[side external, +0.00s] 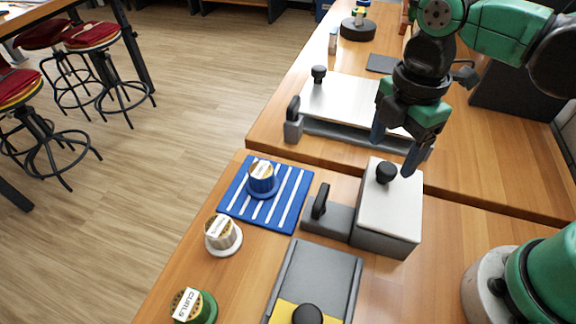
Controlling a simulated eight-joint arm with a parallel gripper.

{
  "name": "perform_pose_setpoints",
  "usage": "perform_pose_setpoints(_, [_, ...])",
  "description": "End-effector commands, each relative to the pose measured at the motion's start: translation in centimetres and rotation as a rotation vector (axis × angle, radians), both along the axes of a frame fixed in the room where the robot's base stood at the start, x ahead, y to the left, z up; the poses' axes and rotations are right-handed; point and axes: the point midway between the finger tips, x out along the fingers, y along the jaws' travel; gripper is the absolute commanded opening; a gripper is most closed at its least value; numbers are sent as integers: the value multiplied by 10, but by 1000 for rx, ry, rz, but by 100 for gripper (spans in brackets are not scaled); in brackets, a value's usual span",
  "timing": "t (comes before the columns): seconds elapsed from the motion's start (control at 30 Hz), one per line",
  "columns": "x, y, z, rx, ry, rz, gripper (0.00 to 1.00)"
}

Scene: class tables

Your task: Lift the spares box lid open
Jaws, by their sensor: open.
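A grey box (385,236) with a white lid (400,207) stands on the near wooden table, and the lid looks closed. A round black knob (386,172) sits on the lid towards its far edge. A black upright handle (320,201) rises from a low grey part joined to the box's left side. No label shows which box is the spares box. My gripper (396,147) is open and empty, fingers pointing down, with its fingertips close to the knob. I cannot tell whether they touch it.
A wide box with a pale lid (345,98) and black knob stands behind. A grey-yellow tray (322,268) lies in front.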

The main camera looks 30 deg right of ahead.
Motion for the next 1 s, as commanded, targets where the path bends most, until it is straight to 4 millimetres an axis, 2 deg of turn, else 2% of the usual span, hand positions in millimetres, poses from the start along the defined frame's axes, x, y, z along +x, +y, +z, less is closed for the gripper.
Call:
perform_pose_setpoints(0.07, [-1,0,13,0,0,0,69])
perform_pose_setpoints(0.1, [0,-4,14,8,-21,-57,69])
perform_pose_setpoints(0.5, [19,-43,16,198,-302,-871,69])
perform_pose_setpoints(0.7, [25,-62,19,335,-408,-1219,69])
perform_pose_setpoints(0.93, [30,-79,23,491,-492,-1525,69])
perform_pose_setpoints(1.0, [33,-69,24,469,-453,-1484,69])
